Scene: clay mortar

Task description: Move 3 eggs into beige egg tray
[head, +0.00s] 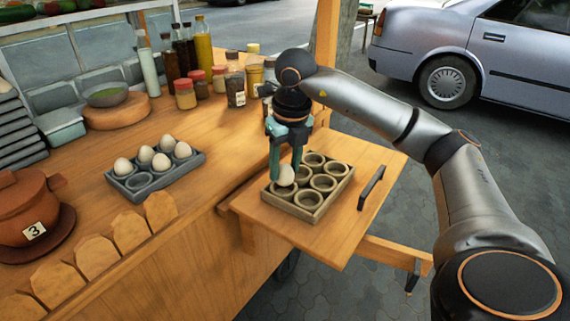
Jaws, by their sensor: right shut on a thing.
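The beige egg tray (291,208) lies on a wooden side shelf right of the counter, with round cups that look empty. My right gripper (285,168) points down over the tray's left side and is shut on a white egg (287,177). That egg is at a left-hand cup; I cannot tell whether it touches the cup. A grey egg tray (166,182) on the counter at left holds several eggs, among them one at its left end (123,167) and one at the back (167,144). A front cup of the grey tray is empty. My left gripper is not in view.
Spice jars (235,90) and bottles (203,45) stand at the back of the counter. A brown pot (25,205) is at the left. Upright wooden slats (97,258) line the counter's front edge. A wooden post (326,35) rises behind my right arm. The counter between the trays is clear.

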